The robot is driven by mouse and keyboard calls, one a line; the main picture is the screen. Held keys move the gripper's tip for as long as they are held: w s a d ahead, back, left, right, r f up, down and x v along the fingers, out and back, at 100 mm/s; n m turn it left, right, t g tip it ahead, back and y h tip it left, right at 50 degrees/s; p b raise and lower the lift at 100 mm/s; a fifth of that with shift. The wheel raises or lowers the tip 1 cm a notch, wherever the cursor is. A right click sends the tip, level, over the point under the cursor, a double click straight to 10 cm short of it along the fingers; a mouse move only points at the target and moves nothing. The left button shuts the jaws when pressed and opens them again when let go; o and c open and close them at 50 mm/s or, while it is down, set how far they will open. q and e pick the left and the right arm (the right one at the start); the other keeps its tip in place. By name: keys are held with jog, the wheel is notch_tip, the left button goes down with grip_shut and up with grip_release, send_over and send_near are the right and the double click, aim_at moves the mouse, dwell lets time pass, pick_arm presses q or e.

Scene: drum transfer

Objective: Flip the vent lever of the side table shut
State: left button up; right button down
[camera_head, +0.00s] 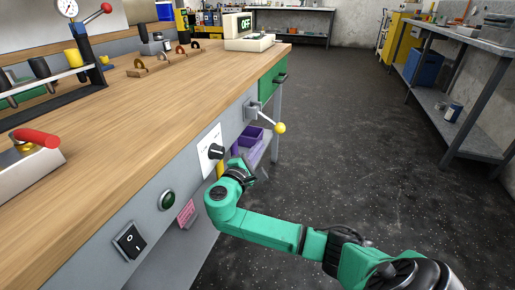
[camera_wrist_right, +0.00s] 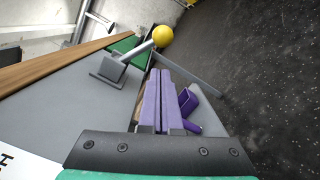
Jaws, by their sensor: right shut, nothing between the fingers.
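The vent lever (camera_head: 267,118) is on the grey side panel of the wooden table (camera_head: 150,95). It has a square grey base, a metal rod and a yellow ball end, and it sticks out from the panel. In the right wrist view the lever (camera_wrist_right: 137,57) lies ahead of the fingers, slightly left, its yellow ball up and to the right. My right gripper (camera_head: 235,150) is beside the panel, nearer than the lever and apart from it. Its purple fingers (camera_wrist_right: 160,100) are together and empty. My left gripper is out of view.
A display reading OFF (camera_head: 245,27) stands on the table.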

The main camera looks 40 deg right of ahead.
aim_at(270, 120)
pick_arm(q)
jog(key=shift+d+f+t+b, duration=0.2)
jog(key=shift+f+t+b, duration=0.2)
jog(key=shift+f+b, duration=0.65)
pick_arm(e)
jog(key=x, duration=0.8)
pick_arm(q)
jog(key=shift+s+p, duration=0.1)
jog(key=shift+p, duration=0.25)
